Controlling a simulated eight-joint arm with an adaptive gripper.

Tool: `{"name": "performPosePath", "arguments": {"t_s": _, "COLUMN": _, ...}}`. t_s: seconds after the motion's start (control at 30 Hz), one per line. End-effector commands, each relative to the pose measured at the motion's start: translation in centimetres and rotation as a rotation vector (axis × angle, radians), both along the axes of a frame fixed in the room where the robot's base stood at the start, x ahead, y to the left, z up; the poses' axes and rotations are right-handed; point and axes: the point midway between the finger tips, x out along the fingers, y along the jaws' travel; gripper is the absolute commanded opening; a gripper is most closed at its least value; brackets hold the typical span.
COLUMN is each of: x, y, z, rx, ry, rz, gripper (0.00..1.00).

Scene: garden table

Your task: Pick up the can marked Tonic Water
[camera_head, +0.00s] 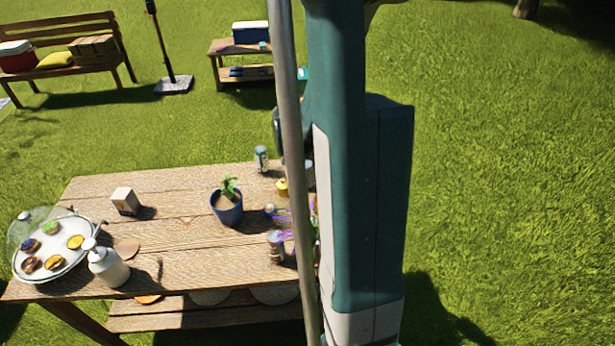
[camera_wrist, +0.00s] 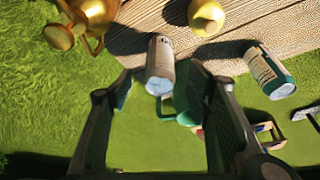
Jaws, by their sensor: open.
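My gripper (camera_wrist: 156,84) is open in the wrist view, its two dark fingers spread and empty. A grey can (camera_wrist: 160,62) stands near the table edge, just beyond the fingertips and roughly between them. A green-and-white can (camera_wrist: 268,74) stands to the right, outside the right finger. Lettering on both is too small to read, so I cannot tell which is Tonic Water. In the head view one can (camera_head: 261,158) stands at the table's far edge, and another (camera_head: 308,172) is partly hidden by my arm. My gripper is mostly hidden there.
A yellow object (camera_wrist: 207,17) sits close behind the grey can. A gold vessel (camera_wrist: 92,14) is at upper left.

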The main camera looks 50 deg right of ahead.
Motion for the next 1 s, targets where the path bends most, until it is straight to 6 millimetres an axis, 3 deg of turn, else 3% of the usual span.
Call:
{"name": "performPosePath", "arguments": {"t_s": 0.53, "x": 0.3, "y": -0.9, "z": -2.2, "rx": 0.0, "ry": -0.001, "rz": 0.001, "gripper": 0.49}}
{"name": "performPosePath", "arguments": {"t_s": 1.0, "x": 0.3, "y": -1.0, "z": -2.5, "rx": 0.0, "ry": -0.001, "rz": 0.001, "gripper": 0.49}}
